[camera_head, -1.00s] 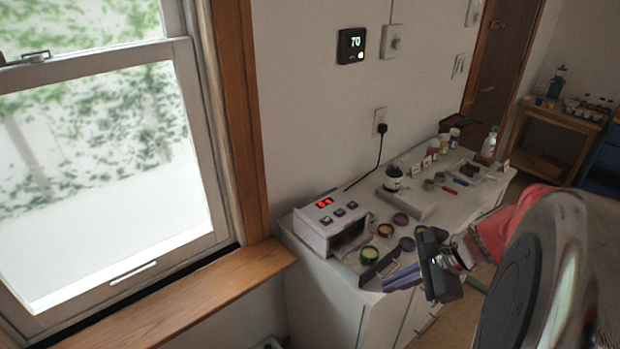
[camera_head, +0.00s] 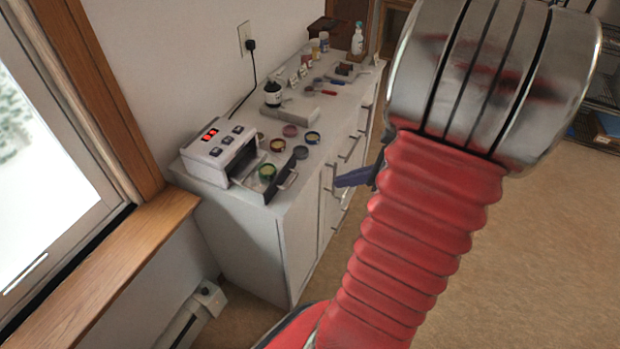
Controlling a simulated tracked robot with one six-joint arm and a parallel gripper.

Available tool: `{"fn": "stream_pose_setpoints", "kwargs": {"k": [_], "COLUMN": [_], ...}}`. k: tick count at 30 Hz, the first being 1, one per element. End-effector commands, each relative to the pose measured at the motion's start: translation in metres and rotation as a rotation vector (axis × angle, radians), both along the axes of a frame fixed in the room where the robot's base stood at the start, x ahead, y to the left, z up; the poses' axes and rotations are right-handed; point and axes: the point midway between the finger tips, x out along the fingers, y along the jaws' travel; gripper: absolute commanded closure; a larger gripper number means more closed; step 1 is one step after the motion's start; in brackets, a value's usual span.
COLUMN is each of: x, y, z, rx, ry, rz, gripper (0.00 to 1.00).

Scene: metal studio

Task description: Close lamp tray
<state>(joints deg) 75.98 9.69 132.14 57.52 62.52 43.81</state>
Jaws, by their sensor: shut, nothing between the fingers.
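The lamp (camera_head: 205,165) is a white box with red digits and dark buttons, at the left end of the white cabinet top. The rest of my gripper is hidden behind my red arm.
Several small round jars (camera_head: 277,145) stand on the cabinet top (camera_head: 297,218) beside the tray. A black bottle (camera_head: 272,94), a grey block (camera_head: 292,115) and a spray bottle (camera_head: 357,38) are farther back. A heater (camera_head: 205,300) lies below the wooden windowsill (camera_head: 140,245). Open floor is right.

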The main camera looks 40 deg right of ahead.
Motion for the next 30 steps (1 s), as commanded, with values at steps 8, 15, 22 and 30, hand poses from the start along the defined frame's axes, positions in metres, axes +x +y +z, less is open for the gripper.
{"fn": "stream_pose_setpoints", "kwargs": {"k": [8, 15, 22, 30], "x": [0.012, 0.037, 0.062, 0.091], "y": [0.006, 0.016, 0.025, 0.036], "z": [-0.012, -0.035, -0.058, -0.062], "rx": [0.002, 0.002, 0.002, -0.002], "ry": [0.001, 0.002, 0.002, -0.001], "rz": [0.004, 0.004, 0.006, 0.006], "gripper": [1.00, 1.00, 1.00, 1.00]}}
